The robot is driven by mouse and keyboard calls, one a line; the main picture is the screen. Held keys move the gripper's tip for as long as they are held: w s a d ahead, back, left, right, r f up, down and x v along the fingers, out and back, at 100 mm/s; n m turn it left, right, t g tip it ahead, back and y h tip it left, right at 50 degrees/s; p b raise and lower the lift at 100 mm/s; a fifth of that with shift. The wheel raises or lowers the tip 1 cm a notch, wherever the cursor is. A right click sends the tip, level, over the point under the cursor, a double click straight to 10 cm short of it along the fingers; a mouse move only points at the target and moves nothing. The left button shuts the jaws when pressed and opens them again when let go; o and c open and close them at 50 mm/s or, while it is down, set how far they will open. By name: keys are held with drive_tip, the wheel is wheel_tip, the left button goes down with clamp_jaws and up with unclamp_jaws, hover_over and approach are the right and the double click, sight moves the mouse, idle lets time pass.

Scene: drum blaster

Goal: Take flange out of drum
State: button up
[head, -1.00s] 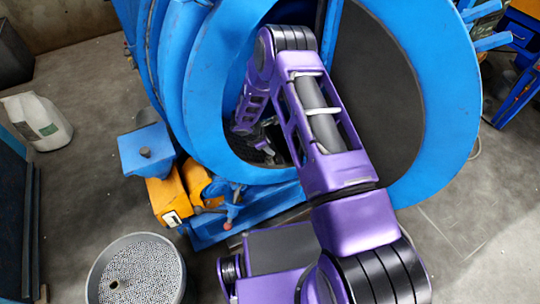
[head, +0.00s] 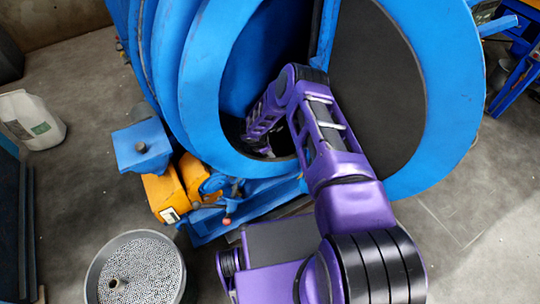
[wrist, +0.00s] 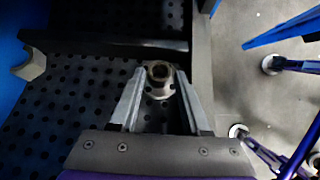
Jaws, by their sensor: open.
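The blue drum (head: 203,95) stands open in the head view, and my arm reaches through its round opening. In the wrist view, a small metal flange (wrist: 160,91) with a round hole in its neck sits on the drum's dark perforated floor (wrist: 75,92). My gripper (wrist: 160,72) is open, with one finger to each side of the flange. I cannot tell whether either finger touches it. In the head view the gripper and this flange are hidden inside the drum.
The drum's round door (head: 440,120) hangs open at right. A round grey bin (head: 178,285) of small beads, with a similar flange (head: 114,284) on them, stands at lower left. A dark bar (wrist: 110,45) crosses behind the flange.

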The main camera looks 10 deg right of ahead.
drive_tip(key=shift+x, duration=0.85)
drive_tip(key=shift+w, duration=0.1)
drive_tip(key=shift+c, duration=0.4)
clamp_jaws()
drive_tip(key=shift+r, duration=0.15)
wheel_tip(320, 180, up, 10)
drive_tip(key=p, duration=0.1)
